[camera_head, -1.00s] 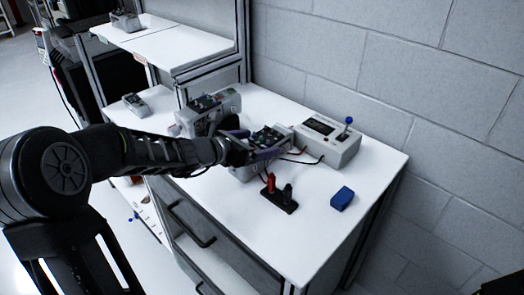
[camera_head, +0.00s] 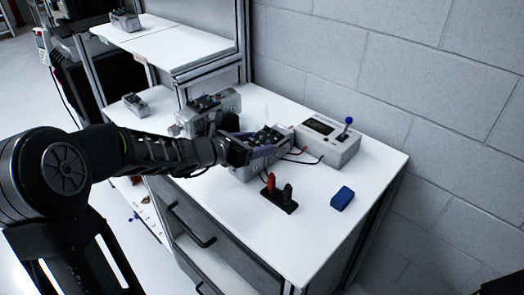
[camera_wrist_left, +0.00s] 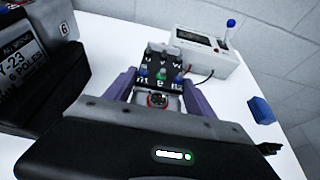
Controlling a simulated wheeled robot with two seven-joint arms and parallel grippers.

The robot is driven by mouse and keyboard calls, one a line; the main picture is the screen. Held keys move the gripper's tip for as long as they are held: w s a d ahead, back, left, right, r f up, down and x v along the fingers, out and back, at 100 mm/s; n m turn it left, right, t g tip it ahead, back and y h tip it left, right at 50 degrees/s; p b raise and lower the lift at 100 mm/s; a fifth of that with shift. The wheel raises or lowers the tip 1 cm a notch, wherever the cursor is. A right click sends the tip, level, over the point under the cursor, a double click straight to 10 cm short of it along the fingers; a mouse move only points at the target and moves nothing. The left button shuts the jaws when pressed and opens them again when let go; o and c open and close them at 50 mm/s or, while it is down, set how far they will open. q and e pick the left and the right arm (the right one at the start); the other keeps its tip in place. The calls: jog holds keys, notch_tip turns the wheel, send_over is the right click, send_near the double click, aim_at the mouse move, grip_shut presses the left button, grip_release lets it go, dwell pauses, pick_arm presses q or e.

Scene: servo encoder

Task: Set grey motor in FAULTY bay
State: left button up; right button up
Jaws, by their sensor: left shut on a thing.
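My left gripper (camera_head: 252,152) reaches over the bench from the left. Its purple fingers are shut on a grey motor (camera_head: 243,173), one finger on each side. In the left wrist view, the motor's black terminal block (camera_wrist_left: 160,68) shows between the fingers of the gripper (camera_wrist_left: 160,92). The motor is at the bench top beside the tester, and I cannot tell whether it touches the bench. A second grey motor (camera_head: 221,101) stands just behind and left; its label side (camera_wrist_left: 22,62) shows in the wrist view. No bay marked FAULTY is readable. My right gripper is not in view.
A tester box (camera_head: 329,140) with a blue-knobbed lever and wires stands at the back right. A red and black terminal piece (camera_head: 280,195) and a blue block (camera_head: 342,198) lie in front. A raised shelf (camera_head: 180,46) stands behind.

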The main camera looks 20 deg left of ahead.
aim_at(257, 143)
pick_arm(q)
grip_shut()
jog(key=shift+w+r, duration=0.1)
jog(key=shift+r, duration=0.1)
jog(key=shift+r, duration=0.1)
jog(key=shift+r, duration=0.6)
notch_tip(257, 143, up, 9)
jog(key=p, duration=0.3)
jog(key=shift+f, duration=0.2)
